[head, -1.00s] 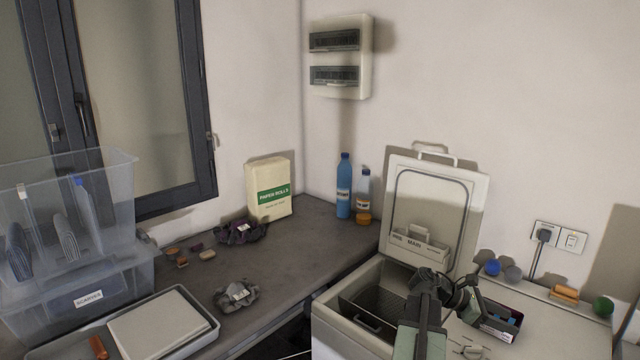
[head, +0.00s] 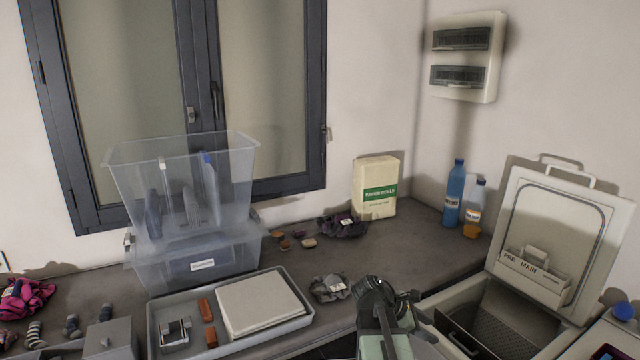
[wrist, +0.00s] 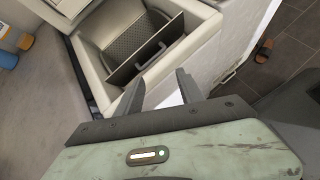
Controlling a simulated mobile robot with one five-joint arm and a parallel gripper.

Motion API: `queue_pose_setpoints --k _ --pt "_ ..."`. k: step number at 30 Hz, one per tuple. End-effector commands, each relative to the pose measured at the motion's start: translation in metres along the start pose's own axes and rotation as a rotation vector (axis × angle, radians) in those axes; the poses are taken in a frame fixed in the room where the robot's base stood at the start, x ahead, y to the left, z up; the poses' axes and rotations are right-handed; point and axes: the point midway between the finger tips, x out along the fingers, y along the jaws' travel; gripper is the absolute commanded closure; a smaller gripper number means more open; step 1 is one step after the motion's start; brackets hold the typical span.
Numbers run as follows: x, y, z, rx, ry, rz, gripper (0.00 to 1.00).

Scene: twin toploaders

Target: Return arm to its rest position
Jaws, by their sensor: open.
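My gripper (wrist: 160,95) shows in the wrist view with its two dark fingers apart and nothing between them. It points toward the open toploader (wrist: 90,50), whose tub has a divider and a perforated floor. In the head view my folded arm stands at the bottom, right of centre, in front of the counter; the fingertips cannot be made out there. The toploader (head: 470,300) is at the lower right of the head view, with its lid (head: 560,230) raised.
A grey tray (head: 160,318) holding a white slab is left of my arm. A sandal-like item (wrist: 263,52) lies on the tiled floor.

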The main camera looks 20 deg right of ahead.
Motion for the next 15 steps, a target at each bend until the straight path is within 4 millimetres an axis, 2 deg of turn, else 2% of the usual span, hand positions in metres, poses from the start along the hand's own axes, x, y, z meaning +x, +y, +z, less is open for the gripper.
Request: queue_pose_setpoints --k 1,5,9,12,15 --pt "-0.022 0.0 -0.032 0.017 0.055 0.025 0.55" --pt "-0.079 -0.01 -0.114 0.11 0.225 0.047 0.55" --pt "-0.14 -0.039 -0.195 0.256 0.424 -0.01 0.55" --pt "-0.182 -0.072 -0.246 0.42 0.568 -0.137 0.55" --pt "-0.208 -0.103 -0.275 0.686 0.67 -0.376 0.55"
